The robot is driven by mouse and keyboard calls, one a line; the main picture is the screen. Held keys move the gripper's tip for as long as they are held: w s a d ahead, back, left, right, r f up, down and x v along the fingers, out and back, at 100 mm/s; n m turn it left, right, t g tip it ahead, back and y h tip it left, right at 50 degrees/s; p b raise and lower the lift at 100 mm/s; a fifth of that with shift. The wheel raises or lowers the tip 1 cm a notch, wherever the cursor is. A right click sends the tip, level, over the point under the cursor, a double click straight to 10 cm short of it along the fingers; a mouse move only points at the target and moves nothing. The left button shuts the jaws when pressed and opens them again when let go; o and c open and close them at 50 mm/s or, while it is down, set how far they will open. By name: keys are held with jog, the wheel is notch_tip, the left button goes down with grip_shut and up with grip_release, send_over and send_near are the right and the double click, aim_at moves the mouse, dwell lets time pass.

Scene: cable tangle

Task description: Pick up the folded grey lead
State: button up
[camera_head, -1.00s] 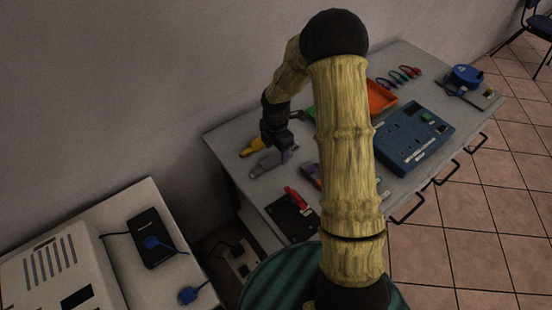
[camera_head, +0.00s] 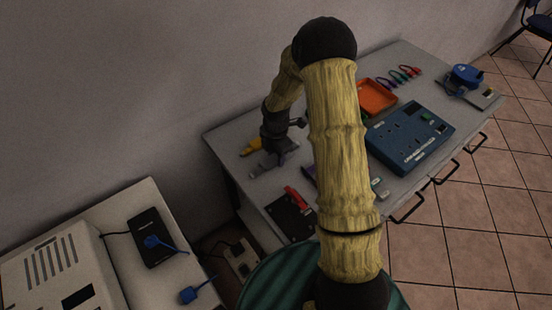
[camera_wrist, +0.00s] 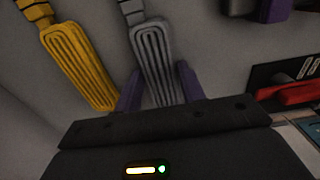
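The folded grey lead (camera_wrist: 157,62) is a flat ribbed bundle with a dark band at its far end. It lies on the bench, centred in the wrist view, and shows in the head view (camera_head: 265,168) beneath my gripper. My gripper (camera_wrist: 160,72) points down at it, with one purple finger on each side of the bundle's near part. The fingers are apart and look open. The gaps to the lead are very small, and I cannot tell whether they touch it. The lead's near end is hidden by the gripper body.
A folded yellow lead (camera_wrist: 78,60) lies just left of the grey one. An orange tray (camera_head: 377,97) and a blue panel box (camera_head: 410,137) stand farther along the bench. The wall is close behind.

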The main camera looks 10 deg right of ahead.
aim_at(276, 157)
jog(key=shift+c, duration=0.6)
jog(key=shift+r, duration=0.1)
jog(key=shift+w+r, duration=0.1)
jog(key=shift+r, duration=0.2)
notch_tip(276, 157, up, 9)
dwell(0.3)
